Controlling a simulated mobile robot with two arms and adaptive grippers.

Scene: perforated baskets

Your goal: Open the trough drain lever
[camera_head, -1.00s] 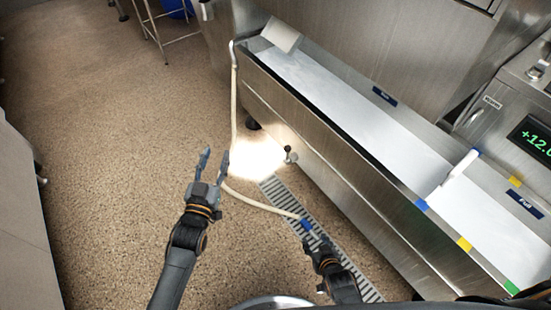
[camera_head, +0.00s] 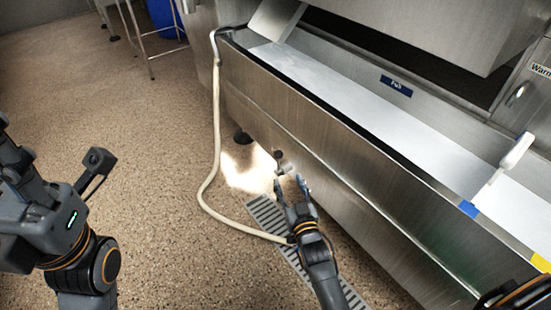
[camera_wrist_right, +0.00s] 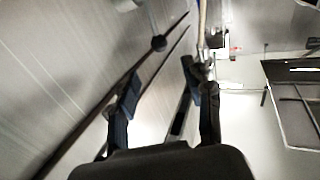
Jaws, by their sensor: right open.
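The trough drain lever (camera_head: 278,155) is a small dark knob on a short metal fitting, low on the front of the steel trough (camera_head: 330,165). My right gripper (camera_head: 291,182) is open just below and in front of it, with fingers apart and pointing at it. In the right wrist view a dark ball knob (camera_wrist_right: 158,42), which looks like the lever's end, lies a little beyond the open fingers (camera_wrist_right: 162,76), not between them. I cannot tell whether anything touches. My left arm is large at the left edge; its fingers are out of frame.
A pale hose (camera_head: 214,125) hangs from the trough's left end and curves over the floor to behind my right wrist. A floor drain grate (camera_head: 268,216) lies under my right arm. A white-handled brush (camera_head: 515,152) rests in the trough.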

